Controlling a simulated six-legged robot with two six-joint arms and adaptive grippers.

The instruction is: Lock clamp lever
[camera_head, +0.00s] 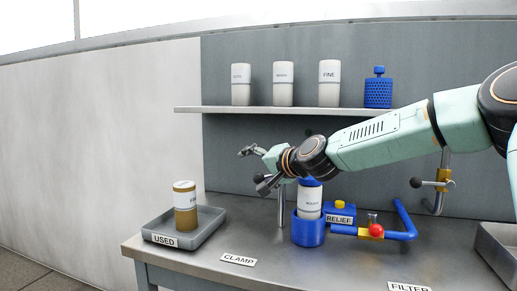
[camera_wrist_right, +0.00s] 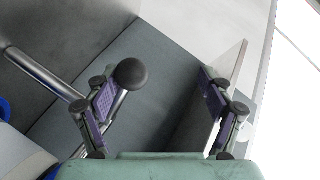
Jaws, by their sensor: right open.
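My right gripper (camera_head: 254,170) is open, its arm reaching from the right across the bench. In the right wrist view the open gripper (camera_wrist_right: 158,98) has a black ball knob (camera_wrist_right: 131,74) beside its left finger, on a metal rod (camera_wrist_right: 42,70) coming from the left. I cannot tell whether finger and knob touch. The head view shows a dark knob (camera_head: 258,178) near the fingers and an upright post (camera_head: 281,207) below; my gripper hides most of the lever. A filter cartridge (camera_head: 309,203) stands upright in the blue housing (camera_head: 308,232). My left gripper is not in view.
A grey USED tray (camera_head: 211,222) holds a brown-and-white cartridge (camera_head: 185,208). A blue RELIEF block (camera_head: 340,212), red-knobbed valve (camera_head: 376,230) and second black-knobbed lever (camera_head: 416,182) lie right. A shelf (camera_head: 300,110) holds several containers above. The bench front is mostly clear around the CLAMP label (camera_head: 238,259).

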